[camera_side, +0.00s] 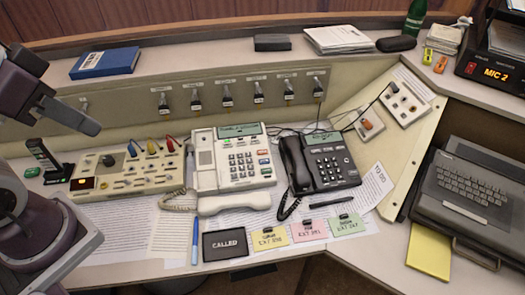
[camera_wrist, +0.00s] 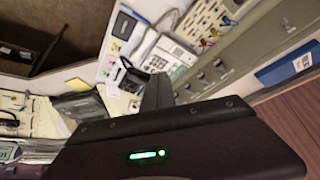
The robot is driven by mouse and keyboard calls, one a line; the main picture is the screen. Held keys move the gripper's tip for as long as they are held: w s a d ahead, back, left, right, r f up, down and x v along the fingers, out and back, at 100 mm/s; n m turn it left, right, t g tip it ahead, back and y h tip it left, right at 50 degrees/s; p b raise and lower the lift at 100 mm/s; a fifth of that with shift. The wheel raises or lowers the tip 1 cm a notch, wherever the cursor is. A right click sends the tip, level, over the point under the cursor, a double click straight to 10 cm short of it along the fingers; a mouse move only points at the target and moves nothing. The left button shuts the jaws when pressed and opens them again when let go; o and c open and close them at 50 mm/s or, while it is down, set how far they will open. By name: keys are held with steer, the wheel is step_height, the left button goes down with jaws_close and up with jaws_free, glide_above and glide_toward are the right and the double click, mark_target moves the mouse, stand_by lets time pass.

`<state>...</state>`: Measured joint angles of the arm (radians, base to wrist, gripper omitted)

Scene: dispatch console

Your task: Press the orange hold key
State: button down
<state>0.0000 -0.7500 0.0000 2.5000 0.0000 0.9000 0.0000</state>
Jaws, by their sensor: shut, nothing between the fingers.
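A white desk phone (camera_side: 234,160) stands in the middle of the console in the side view. Its handset (camera_side: 233,203) lies in front of its body. A column of small coloured keys (camera_side: 264,161) is on the right of its keypad; they are too small to tell which is the orange hold key. The white phone also shows, tilted, in the wrist view (camera_wrist: 170,55). My gripper (camera_side: 92,126) is at the left edge, above the console and well apart from the phone. Its dark shut fingers show in the wrist view (camera_wrist: 158,92), with nothing between them.
A beige switch panel (camera_side: 125,178) with coloured levers stands left of the white phone. A black phone (camera_side: 325,165) stands close on its right. A blue pen (camera_side: 196,240), a CALLED sign (camera_side: 225,244) and sticky notes lie in front. A row of jacks is behind.

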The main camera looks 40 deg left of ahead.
steer(key=n+t+h, duration=0.2)
steer(key=t+h, duration=0.1)
steer(key=h, duration=0.1)
glide_above(262, 152)
steer(key=s+d, duration=0.1)
steer(key=s, duration=0.1)
step_height(262, 152, down, 23)
steer(key=shift+r, duration=0.15)
steer(key=shift+w+a+f, duration=0.15)
steer(key=shift+f, duration=1.3)
steer(key=shift+w+a+f, duration=0.1)
steer(key=shift+a+f, duration=0.1)
steer(key=shift+f, duration=1.25)
steer(key=shift+w+a+f, duration=0.15)
steer(key=shift+f, duration=1.3)
